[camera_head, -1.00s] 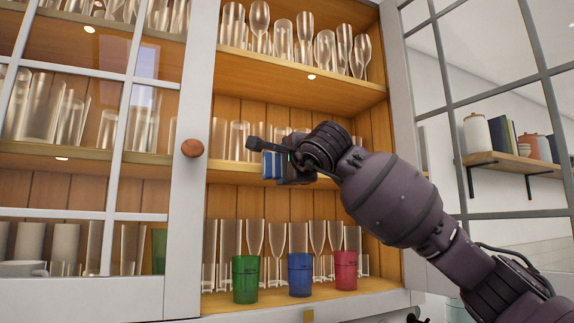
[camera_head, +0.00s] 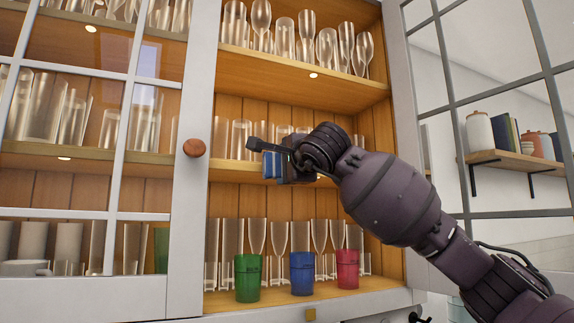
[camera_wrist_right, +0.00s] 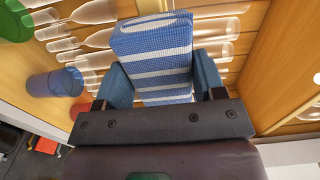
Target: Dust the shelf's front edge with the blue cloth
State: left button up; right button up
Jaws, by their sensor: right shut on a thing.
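My right gripper (camera_head: 280,167) is in front of the middle shelf (camera_head: 234,170) of the open cabinet bay, towards its left half. It is shut on the blue cloth (camera_head: 270,168), of which a small blue patch shows in the head view. In the right wrist view the cloth (camera_wrist_right: 152,55) is blue with white stripes, folded into a pad between the two fingers. The cloth is at the shelf's front edge; I cannot tell whether it touches. The gripper and forearm hide part of the shelf's right half. My left gripper is not in view.
Green (camera_head: 248,278), blue (camera_head: 302,273) and red (camera_head: 347,269) cups stand on the bottom shelf before clear glasses. Glasses fill the upper shelves. A glazed door with a round knob (camera_head: 194,148) is at left, an open glazed door (camera_head: 497,110) at right.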

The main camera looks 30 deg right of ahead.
jog(key=shift+w, duration=0.5)
jog(key=shift+w+p, duration=0.35)
jog(key=shift+d, duration=0.1)
jog(key=shift+d, duration=0.7)
jog(key=shift+s+d, duration=0.2)
jog(key=shift+d, duration=1.1)
jog(key=shift+w, duration=0.1)
